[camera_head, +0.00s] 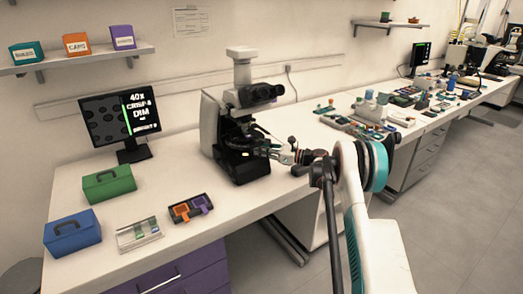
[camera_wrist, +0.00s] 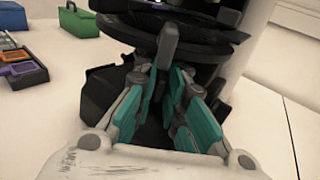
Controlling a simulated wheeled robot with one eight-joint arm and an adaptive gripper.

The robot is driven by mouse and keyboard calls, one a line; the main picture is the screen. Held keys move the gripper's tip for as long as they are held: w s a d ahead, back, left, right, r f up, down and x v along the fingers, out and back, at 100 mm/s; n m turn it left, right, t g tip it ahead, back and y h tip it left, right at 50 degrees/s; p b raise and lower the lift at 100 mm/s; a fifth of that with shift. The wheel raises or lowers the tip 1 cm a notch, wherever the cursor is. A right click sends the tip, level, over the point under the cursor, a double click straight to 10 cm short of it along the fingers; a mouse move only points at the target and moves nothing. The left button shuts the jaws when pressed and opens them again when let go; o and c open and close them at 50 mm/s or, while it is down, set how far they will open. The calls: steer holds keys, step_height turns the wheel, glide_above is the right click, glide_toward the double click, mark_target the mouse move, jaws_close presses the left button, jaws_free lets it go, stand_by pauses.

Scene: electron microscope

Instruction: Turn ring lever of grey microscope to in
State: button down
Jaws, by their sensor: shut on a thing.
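The grey microscope (camera_head: 210,122) stands on the white bench, with a pale body, black eyepieces and a black stage. In the wrist view, its dark round parts (camera_wrist: 140,38) fill the upper middle. A short grey upright lever (camera_wrist: 167,45) stands out at the front, beneath the stage, and looks like the ring lever. My gripper (camera_wrist: 166,72) has its teal-padded fingers on either side of the lever's lower part and is shut on it. In the head view, my gripper (camera_head: 274,153) reaches in from the right at stage height. The fingertips hide the lever's lower end.
A monitor (camera_head: 117,121) left of the microscope shows "40X", "CRISP" and "DIM". A green box (camera_head: 109,184), a blue box (camera_head: 72,233), a slide tray (camera_head: 139,235) and a dark holder (camera_head: 190,208) stand at the left. Several small items lie on the bench at right.

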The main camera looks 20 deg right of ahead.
steer(key=c, duration=1.8)
jaws_free()
steer(key=shift+w, duration=0.1)
steer(key=shift+o, duration=0.2)
steer(key=v, duration=1.2)
